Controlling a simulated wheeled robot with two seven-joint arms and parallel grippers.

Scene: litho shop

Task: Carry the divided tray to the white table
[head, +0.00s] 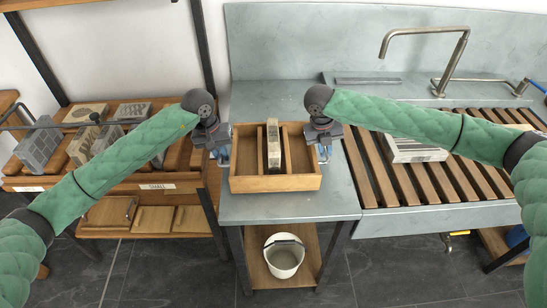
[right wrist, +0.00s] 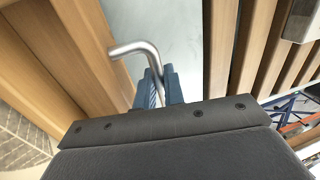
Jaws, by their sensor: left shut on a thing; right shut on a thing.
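The wooden divided tray (head: 250,184) sits on the grey metal counter in the head view, with a pale stone block (head: 274,146) standing in its middle compartment. My left gripper (head: 224,158) is at the tray's left end, shut on its left handle. My right gripper (head: 324,153) is at the right end, shut on the right handle. In the right wrist view, the blue fingers (right wrist: 157,88) close around a bent metal handle (right wrist: 135,49) beside the tray's wooden wall (right wrist: 85,50). The white table is not in view.
The counter (head: 290,207) has bare metal in front of the tray. A slatted wooden sink rack (head: 385,185) with a grey slab (head: 415,150) and a faucet (head: 462,45) is on the right. A shelf with stone blocks (head: 38,147) is on the left. A white bucket (head: 284,258) stands below.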

